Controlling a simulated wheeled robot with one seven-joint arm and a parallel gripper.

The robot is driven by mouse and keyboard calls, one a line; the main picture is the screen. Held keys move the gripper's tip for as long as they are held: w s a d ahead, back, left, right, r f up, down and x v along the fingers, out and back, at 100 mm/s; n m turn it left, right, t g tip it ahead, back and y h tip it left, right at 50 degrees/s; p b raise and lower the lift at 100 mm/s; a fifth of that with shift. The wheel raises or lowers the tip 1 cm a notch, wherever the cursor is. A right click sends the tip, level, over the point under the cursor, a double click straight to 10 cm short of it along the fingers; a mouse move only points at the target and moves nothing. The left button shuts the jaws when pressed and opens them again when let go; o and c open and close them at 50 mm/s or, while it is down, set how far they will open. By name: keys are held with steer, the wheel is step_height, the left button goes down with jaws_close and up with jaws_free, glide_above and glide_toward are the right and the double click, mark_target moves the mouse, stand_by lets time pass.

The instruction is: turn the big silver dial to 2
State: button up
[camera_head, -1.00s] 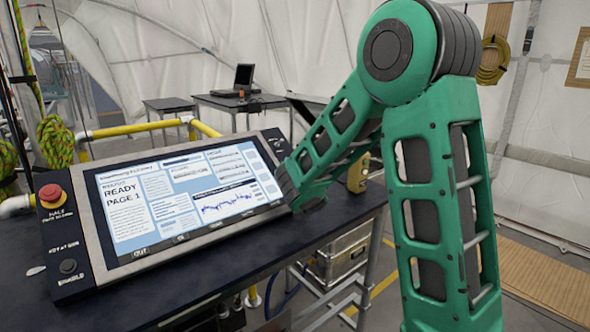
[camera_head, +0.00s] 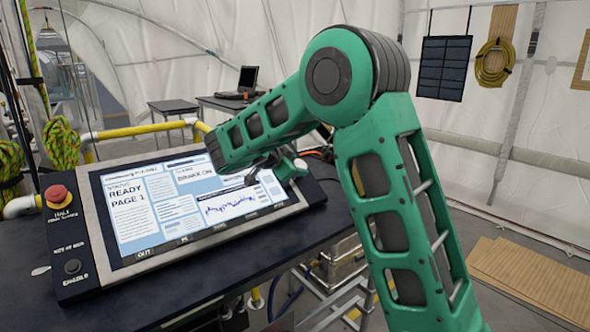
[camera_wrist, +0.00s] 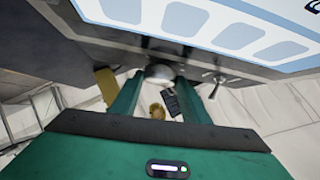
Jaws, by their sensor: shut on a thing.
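The big silver dial (camera_wrist: 159,71) shows in the wrist view as a rounded silver knob on the console's edge, between the tips of my gripper (camera_wrist: 157,78). The green fingers are closed on its two sides. In the head view my gripper (camera_head: 288,166) is at the right end of the console (camera_head: 312,190), partly behind my forearm, and the dial is hidden there. The dial's numbers cannot be read in either view. The console's screen (camera_head: 190,195) is lit and reads READY, PAGE 1.
A small lever-like knob (camera_wrist: 217,81) stands right of the dial in the wrist view. A red halt button (camera_head: 58,196) and a dark knob (camera_head: 73,267) are at the console's left end. The dark table (camera_head: 200,290) is clear in front. A yellow rail (camera_head: 150,129) runs behind.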

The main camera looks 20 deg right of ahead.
steer(key=shift+w+a+m+g, duration=0.15)
steer(key=shift+m+g, duration=0.35)
steer(key=shift+g, duration=0.05)
steer(key=shift+w+a+m+g, duration=0.1)
steer(key=shift+m+g, duration=0.4)
steer(key=shift+g, duration=0.05)
steer(key=o, duration=1.1)
steer(key=shift+w, duration=0.1)
steer(key=shift+c, duration=0.2)
steer(key=shift+d+r, duration=0.1)
steer(key=shift+g, duration=0.3)
steer(key=v, duration=1)
steer(key=shift+s+a+r, duration=0.2)
steer(key=shift+a, duration=0.1)
